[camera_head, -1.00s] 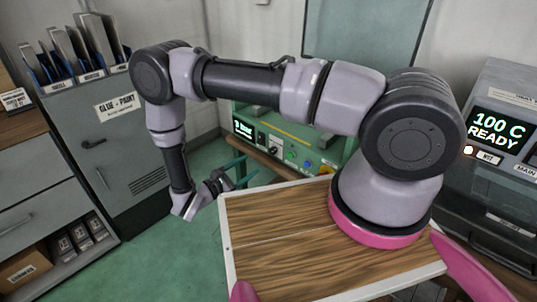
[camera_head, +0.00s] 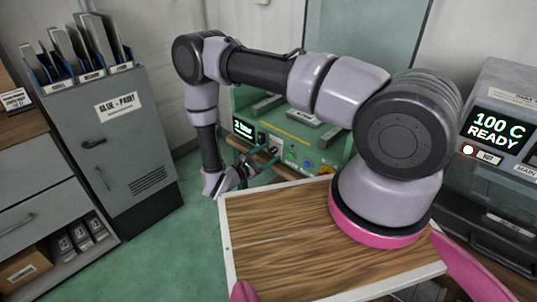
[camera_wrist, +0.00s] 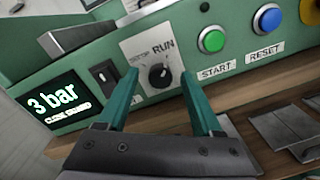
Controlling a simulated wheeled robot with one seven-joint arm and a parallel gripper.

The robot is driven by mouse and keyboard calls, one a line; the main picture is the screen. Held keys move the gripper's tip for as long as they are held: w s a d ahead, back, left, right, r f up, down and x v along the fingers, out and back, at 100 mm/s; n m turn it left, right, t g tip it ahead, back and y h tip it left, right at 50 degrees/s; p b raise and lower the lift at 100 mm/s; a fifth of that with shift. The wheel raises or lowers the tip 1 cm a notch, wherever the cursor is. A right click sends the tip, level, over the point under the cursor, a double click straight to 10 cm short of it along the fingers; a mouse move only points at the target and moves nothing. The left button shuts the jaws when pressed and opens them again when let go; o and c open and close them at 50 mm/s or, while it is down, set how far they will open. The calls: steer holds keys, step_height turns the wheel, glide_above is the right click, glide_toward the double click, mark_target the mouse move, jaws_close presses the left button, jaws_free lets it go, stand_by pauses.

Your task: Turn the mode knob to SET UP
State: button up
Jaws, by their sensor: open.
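The mode knob (camera_wrist: 158,76) is a round black knob on a white plate (camera_wrist: 134,47) on the green panel. The plate reads RUN above the knob, with smaller lettering to its left that looks like SETUP. A small light mark on the knob faces up and right, toward RUN. My gripper (camera_wrist: 159,74) is open, its two teal fingers on either side of the knob in the wrist view. I cannot tell whether they touch it. In the head view my gripper (camera_head: 272,157) reaches the panel front, and its fingers partly hide the knob area.
Left of the knob are a black rocker switch (camera_wrist: 104,73) and a display (camera_wrist: 57,104) reading "3 bar" and "CLOSE GUARD". Right of it are green START (camera_wrist: 211,39) and blue RESET (camera_wrist: 268,18) buttons. A wooden ledge (camera_wrist: 250,97) runs below the panel.

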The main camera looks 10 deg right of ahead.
jaws_close()
steer(key=n, duration=0.4)
steer(key=shift+a, duration=0.1)
steer(key=n, duration=0.5)
steer(key=shift+n+t, duration=0.3)
steer(key=n, duration=0.4)
steer(key=shift+n, duration=0.3)
steer(key=shift+f+n+t, duration=0.1)
steer(key=shift+n+t, duration=0.2)
steer(key=shift+n, duration=1.8)
